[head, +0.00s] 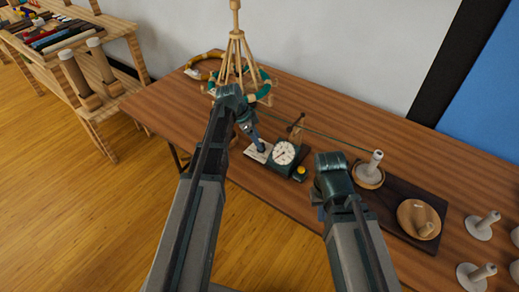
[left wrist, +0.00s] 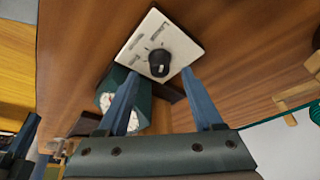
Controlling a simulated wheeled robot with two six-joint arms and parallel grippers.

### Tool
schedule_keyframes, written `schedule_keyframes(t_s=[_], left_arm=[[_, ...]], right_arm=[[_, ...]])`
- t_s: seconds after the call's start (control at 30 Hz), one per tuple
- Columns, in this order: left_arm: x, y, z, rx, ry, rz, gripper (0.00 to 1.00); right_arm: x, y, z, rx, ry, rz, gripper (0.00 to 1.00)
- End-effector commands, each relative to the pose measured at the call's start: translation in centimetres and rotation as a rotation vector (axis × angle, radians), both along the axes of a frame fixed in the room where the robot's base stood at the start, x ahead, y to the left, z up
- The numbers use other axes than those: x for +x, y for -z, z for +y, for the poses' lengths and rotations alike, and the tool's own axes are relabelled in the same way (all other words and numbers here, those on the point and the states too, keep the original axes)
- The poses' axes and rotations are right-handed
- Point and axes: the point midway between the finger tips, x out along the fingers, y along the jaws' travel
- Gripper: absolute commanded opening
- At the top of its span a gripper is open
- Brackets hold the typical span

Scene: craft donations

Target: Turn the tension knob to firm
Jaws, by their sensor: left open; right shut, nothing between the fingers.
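The tension knob (left wrist: 158,63) is black and round with a pale mark. It sits on a white labelled plate (left wrist: 137,35), whose lettering is too small to read. In the head view the plate (head: 256,155) lies on the table left of a white dial (head: 284,152), and the knob is largely hidden by my gripper. My left gripper (left wrist: 160,75) is open and points down at the plate, the knob between and slightly beyond its fingertips; I cannot tell whether they touch it. My right gripper (head: 319,207) is shut and empty, partly hidden by its wrist, right of the dial.
A wooden yarn swift (head: 236,60) stands behind the left gripper. A green strand (head: 325,137) runs to a cone (head: 374,162) on the right. A wooden bowl (head: 415,215) sits on a dark board. Several pale pegs stand at right. The table's front-left (head: 150,105) is clear.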

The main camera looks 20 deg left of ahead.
Motion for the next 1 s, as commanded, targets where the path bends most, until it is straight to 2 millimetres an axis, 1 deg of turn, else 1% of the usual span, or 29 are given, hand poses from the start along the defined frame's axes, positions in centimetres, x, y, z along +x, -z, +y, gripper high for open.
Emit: schedule_keyframes(t_s=[0.03,0.13,0.47,0.5,0.87,1.0], left_arm=[[0.15,1.21,-0.27,0.0,0.001,0.0,0.68],[0.29,1.85,-0.6,0.0,0.001,0.0,0.68],[0.36,1.93,-0.77,0.0,0.001,0.0,0.68],[0.35,1.92,-0.76,0.0,0.001,0.0,0.66],[0.35,1.93,-0.75,0.0,0.001,0.0,0.01],[0.35,1.94,-0.75,0.0,0.0,0.0,0.0]], right_arm=[[0.0,1.21,0.0,0.0,0.0,0.0,0.0],[0.0,1.84,0.0,0.0,0.0,0.0,0.0],[0.0,1.93,0.0,0.0,0.0,0.0,0.0],[0.0,1.93,0.0,0.0,0.0,0.0,0.0],[0.0,1.93,0.0,0.0,0.0,0.0,0.0],[0.0,1.93,0.0,0.0,0.0,0.0,0.0]])
